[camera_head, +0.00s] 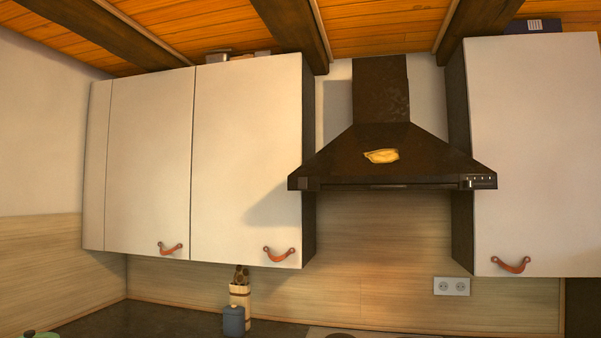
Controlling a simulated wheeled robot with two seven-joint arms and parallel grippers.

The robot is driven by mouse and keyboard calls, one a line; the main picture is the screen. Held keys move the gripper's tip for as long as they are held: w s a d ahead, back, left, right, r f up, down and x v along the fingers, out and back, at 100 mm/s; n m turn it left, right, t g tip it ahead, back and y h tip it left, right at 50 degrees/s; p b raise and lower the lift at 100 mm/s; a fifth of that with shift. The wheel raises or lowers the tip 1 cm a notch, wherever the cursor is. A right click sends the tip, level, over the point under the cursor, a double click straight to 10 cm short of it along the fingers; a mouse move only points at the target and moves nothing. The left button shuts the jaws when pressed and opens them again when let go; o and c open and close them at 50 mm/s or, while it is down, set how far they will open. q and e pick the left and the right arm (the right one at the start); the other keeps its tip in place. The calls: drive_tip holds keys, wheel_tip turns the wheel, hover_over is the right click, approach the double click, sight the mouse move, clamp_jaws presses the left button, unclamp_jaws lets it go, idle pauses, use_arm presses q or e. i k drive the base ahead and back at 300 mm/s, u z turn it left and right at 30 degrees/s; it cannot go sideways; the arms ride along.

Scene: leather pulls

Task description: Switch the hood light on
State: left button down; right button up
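The dark brown range hood (392,150) hangs on the wall right of centre, between white wall cabinets. It has a tapered body, a vertical chimney and a yellow leaf-shaped mark on its front. A small row of controls (480,182) sits at the right end of its front lip; single buttons are too small to tell apart. A thin strip shows along the hood's lower edge; I see no clear glow from it. Neither of my grippers shows in this view.
White cabinets with leather pulls stand left (246,160) and right (535,150) of the hood; all their doors look shut. Below are a dark countertop (180,322), a blue-grey jar (234,321), a utensil holder (240,293) and a wall socket (451,286). The space before the hood is clear.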

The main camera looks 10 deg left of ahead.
sight(302, 182)
drive_tip(key=u, duration=0.1)
drive_tip(key=i, duration=0.95)
drive_tip(key=z, duration=0.55)
